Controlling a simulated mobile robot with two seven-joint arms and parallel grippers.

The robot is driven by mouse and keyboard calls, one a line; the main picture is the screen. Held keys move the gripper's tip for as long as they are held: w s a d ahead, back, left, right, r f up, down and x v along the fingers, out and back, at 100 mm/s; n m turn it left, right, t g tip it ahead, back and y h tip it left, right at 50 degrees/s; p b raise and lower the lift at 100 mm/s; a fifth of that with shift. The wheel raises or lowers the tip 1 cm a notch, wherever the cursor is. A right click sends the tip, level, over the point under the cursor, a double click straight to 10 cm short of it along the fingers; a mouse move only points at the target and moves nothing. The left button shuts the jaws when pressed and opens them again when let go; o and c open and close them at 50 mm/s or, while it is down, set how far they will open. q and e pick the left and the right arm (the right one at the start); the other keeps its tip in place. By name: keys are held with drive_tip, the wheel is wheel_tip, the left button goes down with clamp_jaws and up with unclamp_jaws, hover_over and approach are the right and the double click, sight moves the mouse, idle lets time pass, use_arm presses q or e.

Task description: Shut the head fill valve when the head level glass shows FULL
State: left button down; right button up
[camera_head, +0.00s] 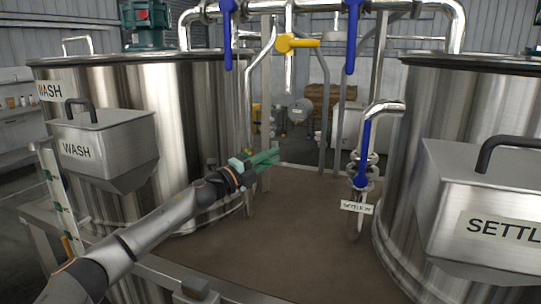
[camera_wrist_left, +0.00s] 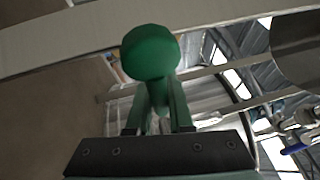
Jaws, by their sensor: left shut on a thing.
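My left gripper (camera_head: 266,160) reaches in from the left, in front of the gap between two steel tanks. It is shut on a green handle with a rounded green knob (camera_wrist_left: 150,53), which shows between and beyond the fingers in the left wrist view. The fingers are green too, so handle and fingers are hard to tell apart in the head view. I cannot tell whether this handle belongs to the head fill valve. A white strip with green marks (camera_head: 53,190) stands at the left; its reading is too small to make out. My right gripper is not in view.
The WASH tank (camera_head: 200,110) stands left and another tank (camera_head: 395,190) right, each with a boxy hopper (camera_head: 100,140) (camera_head: 480,200). Blue levers (camera_head: 228,35) (camera_head: 352,38) (camera_head: 365,150) and a yellow lever (camera_head: 300,42) sit on the pipes. The brown deck (camera_head: 290,235) between is mostly clear.

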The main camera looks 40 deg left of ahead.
use_arm(q)
drive_tip(key=shift+f, duration=0.1)
drive_tip(key=c, duration=0.8)
unclamp_jaws()
drive_tip(key=b+v, duration=0.7)
drive_tip(key=v, duration=0.5)
drive_tip(key=shift+b, duration=0.3)
drive_tip(key=shift+s, duration=0.2)
drive_tip(key=shift+a, duration=0.1)
